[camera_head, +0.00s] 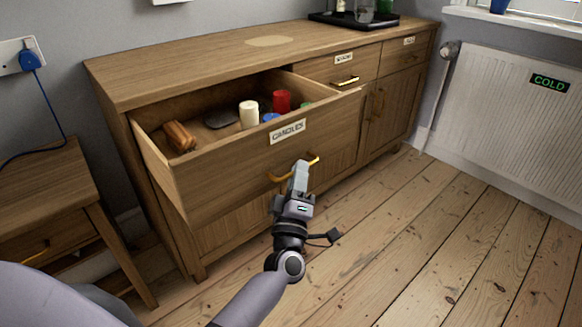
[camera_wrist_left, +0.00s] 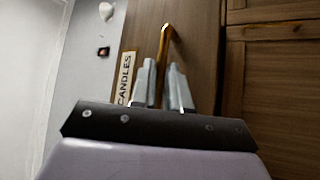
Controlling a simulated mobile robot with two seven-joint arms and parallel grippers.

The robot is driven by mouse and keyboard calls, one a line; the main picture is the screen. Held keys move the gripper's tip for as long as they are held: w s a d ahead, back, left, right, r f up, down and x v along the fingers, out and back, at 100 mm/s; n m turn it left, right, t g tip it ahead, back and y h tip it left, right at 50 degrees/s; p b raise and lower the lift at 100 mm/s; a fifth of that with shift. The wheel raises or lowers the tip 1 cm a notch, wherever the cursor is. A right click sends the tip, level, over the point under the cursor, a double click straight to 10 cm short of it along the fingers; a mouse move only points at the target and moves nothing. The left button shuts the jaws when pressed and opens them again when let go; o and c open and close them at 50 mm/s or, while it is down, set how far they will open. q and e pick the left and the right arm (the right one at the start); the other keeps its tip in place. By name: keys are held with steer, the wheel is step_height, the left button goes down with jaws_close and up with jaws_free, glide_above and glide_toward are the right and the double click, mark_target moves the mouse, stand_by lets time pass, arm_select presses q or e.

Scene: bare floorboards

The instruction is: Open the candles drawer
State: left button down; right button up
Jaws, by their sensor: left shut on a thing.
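The candles drawer (camera_head: 240,165) stands pulled well out of the wooden sideboard (camera_head: 180,60), with a "CANDLES" label (camera_head: 288,131) on its front. Inside lie a white candle (camera_head: 249,114), a red candle (camera_head: 282,101), a dark flat item and a brown bundle (camera_head: 179,136). My left gripper (camera_head: 302,168) is shut on the drawer's brass handle (camera_head: 277,178). In the left wrist view the fingers (camera_wrist_left: 163,85) stand on either side of the brass handle (camera_wrist_left: 166,42), with the label (camera_wrist_left: 125,77) beside them. My right gripper is not in view.
A tray (camera_head: 352,20) with items stands on the sideboard top. A small wooden table (camera_head: 45,190) stands close at the left. A white radiator (camera_head: 508,110) with a "COLD" sign is at the right. The floorboards (camera_head: 430,240) in front and to the right are clear.

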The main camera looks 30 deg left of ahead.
arm_select(q)
steer(key=shift+s+d, duration=0.2)
steer(key=shift+d, duration=0.25)
steer(key=c, duration=1.2)
jaws_free()
